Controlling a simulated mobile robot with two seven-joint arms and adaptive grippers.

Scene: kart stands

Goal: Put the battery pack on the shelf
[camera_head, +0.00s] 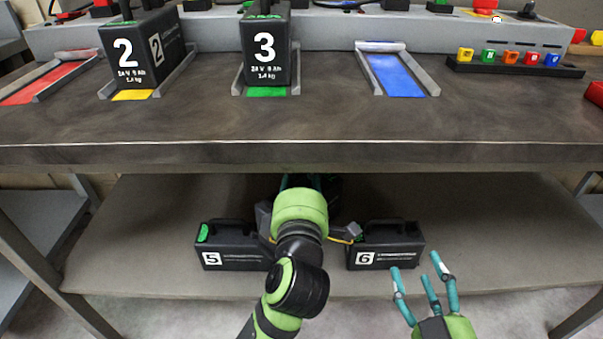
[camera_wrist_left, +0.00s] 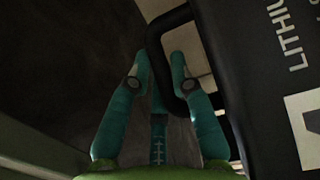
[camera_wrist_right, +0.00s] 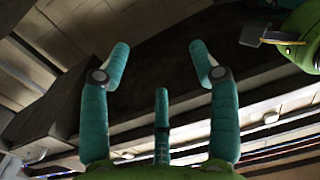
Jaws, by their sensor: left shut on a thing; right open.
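Black battery pack 5 (camera_head: 235,259) and black battery pack 6 (camera_head: 385,257) stand on the lower shelf (camera_head: 480,240), left and right of my left arm. My left gripper is mostly hidden behind its own wrist in the head view. In the left wrist view my left gripper (camera_wrist_left: 160,62) is shut on the dark handle (camera_wrist_left: 156,50) of a black battery pack (camera_wrist_left: 260,70) with white lettering. Its number cannot be read. My right gripper (camera_head: 424,278) is open and empty in front of the lower shelf; it also shows in the right wrist view (camera_wrist_right: 160,62).
Battery packs 2 (camera_head: 128,55) and 3 (camera_head: 266,50) stand in yellow and green bays on the worktop (camera_head: 330,125). The red bay (camera_head: 45,84) and blue bay (camera_head: 395,75) are empty. A rack of coloured blocks (camera_head: 515,68) sits right. The worktop edge overhangs my left arm.

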